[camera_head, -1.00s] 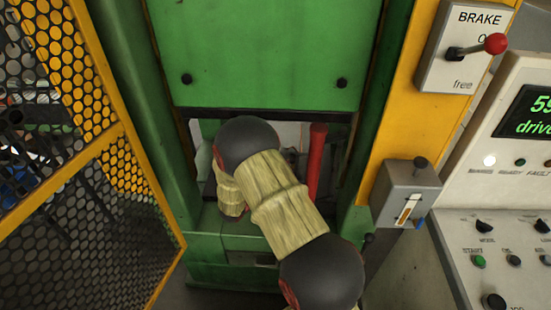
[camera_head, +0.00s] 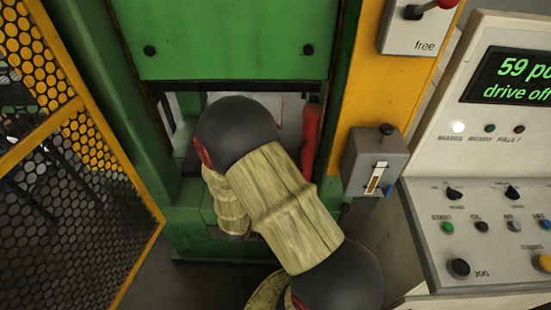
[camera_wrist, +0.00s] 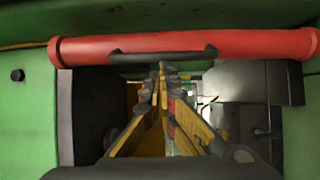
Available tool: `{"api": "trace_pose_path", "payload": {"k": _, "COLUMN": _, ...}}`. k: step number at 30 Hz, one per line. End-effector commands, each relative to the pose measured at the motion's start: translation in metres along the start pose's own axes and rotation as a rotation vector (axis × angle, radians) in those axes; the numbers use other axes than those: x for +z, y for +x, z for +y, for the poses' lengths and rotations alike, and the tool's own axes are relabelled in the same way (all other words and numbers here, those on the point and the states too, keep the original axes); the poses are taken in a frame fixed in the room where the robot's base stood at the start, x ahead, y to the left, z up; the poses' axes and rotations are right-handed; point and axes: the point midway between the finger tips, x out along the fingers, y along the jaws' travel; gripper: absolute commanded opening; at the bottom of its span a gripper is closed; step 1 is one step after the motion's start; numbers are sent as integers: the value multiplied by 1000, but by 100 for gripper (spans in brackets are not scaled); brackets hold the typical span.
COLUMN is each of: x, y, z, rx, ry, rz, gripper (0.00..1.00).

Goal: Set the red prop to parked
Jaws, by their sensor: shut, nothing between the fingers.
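The red prop (camera_head: 311,140) stands upright at the right side of the green press opening in the head view, partly hidden by my arm. In the wrist view the red prop (camera_wrist: 250,44) spans the top of the picture as a red bar with a dark curved handle (camera_wrist: 163,55) at its middle. My gripper (camera_wrist: 162,78) is shut and empty. Its fingertips show just below the handle in the wrist view; I cannot tell whether they touch it. In the head view my gripper is hidden behind my arm, which reaches into the opening.
The green guard (camera_head: 225,38) hangs above the opening. A yellow mesh fence (camera_head: 130,215) stands at left. A grey box with a slider (camera_head: 375,162), a brake lever box (camera_head: 412,28) and a control panel (camera_head: 490,225) with a display reading "drive off" are at right.

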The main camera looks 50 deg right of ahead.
Motion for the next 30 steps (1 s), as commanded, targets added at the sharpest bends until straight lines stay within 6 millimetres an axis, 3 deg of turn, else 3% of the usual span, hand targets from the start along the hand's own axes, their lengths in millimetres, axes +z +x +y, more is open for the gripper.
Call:
{"api": "trace_pose_path", "payload": {"k": 6, "x": 30, "y": 3, "z": 0, "rx": 0, "ry": 0, "rz": -2, "gripper": 0}}
{"api": "trace_pose_path", "payload": {"k": 12, "x": 47, "y": 8, "z": 0, "rx": 1, "ry": 1, "rz": -2, "gripper": 0}}
{"api": "trace_pose_path", "payload": {"k": 30, "x": 60, "y": 12, "z": 0, "rx": 0, "ry": -1, "rz": -6, "gripper": 0}}
